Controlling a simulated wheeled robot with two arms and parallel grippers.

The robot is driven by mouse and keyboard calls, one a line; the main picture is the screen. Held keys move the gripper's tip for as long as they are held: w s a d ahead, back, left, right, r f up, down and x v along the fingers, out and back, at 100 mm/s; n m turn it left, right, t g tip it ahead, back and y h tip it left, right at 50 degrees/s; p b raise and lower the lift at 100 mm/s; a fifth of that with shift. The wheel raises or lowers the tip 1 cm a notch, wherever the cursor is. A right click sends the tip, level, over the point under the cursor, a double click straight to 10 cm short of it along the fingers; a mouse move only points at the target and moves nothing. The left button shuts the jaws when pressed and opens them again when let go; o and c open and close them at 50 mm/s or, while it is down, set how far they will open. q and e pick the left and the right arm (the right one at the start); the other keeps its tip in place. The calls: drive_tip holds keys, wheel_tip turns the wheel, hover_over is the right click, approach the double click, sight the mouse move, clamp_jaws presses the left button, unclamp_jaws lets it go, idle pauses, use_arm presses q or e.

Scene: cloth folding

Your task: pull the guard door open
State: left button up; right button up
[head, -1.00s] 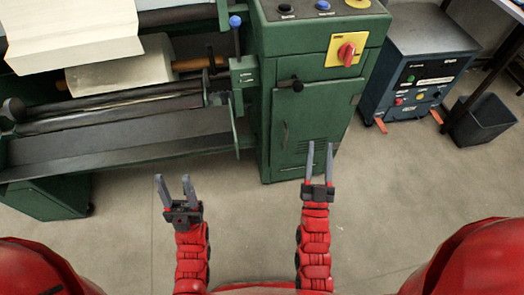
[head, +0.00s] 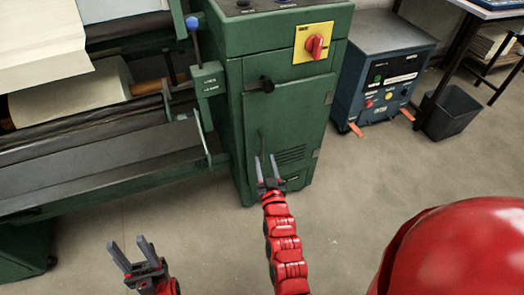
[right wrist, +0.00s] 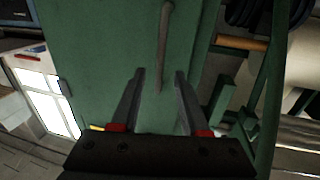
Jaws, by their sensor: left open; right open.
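The green guard door (head: 298,108) is the front panel of the machine's end cabinet and looks closed. Its thin upright handle (head: 261,142) is on the left part of the door, beside the vent slots. My right gripper (head: 266,158) is open at the handle's lower end. In the right wrist view the door (right wrist: 105,50) fills the middle, and the handle (right wrist: 165,45) comes down between the two open fingers (right wrist: 160,74); I cannot tell if they touch it. My left gripper (head: 129,243) is open and empty, low at the left over the floor.
A red switch (head: 316,45) is higher up. The machine's rollers and trough (head: 90,160) lie left. A blue unit (head: 385,75) and a dark bin (head: 448,115) stand right. The floor in front is bare.

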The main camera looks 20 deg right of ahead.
sight(263, 150)
drive_tip(key=w, duration=0.4)
drive_tip(key=w+d, duration=0.1)
drive_tip(key=w, duration=0.1)
drive_tip(key=shift+b, duration=0.4)
drive_tip(key=shift+c, duration=0.3)
clamp_jaws()
idle(0.7)
